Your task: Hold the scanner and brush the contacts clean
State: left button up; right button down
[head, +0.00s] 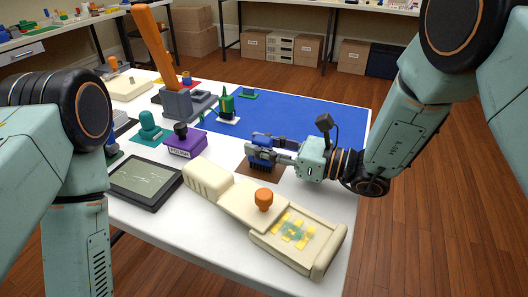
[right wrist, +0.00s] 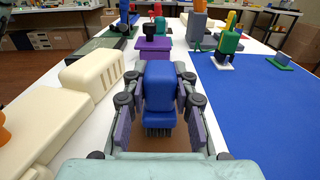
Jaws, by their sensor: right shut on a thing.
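The cream scanner (head: 237,204) lies on the white table at the front, with an orange knob (head: 264,199) on top. Its recessed end shows yellow contacts (head: 283,218) with a greenish smear. In the right wrist view part of the scanner (right wrist: 95,76) is at the left. My right gripper (head: 273,151) is shut on the blue brush (head: 262,139), behind the scanner over a brown mat (head: 262,175). In the right wrist view the brush (right wrist: 160,88) sits upright between both fingers, bristles down; I cannot tell whether they touch the mat. My left arm shows at the left, its gripper out of view.
A dark-screened tablet (head: 145,182) lies left of the scanner. A purple block labelled POLISH (head: 185,145) and a teal knobbed piece (head: 150,128) stand behind it. A grey stand with an orange handle (head: 152,50) is farther back. The blue mat (head: 310,115) is mostly clear.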

jog(key=shift+r, duration=0.15)
jog(key=shift+r+p, duration=2.2)
jog(key=shift+r, duration=0.2)
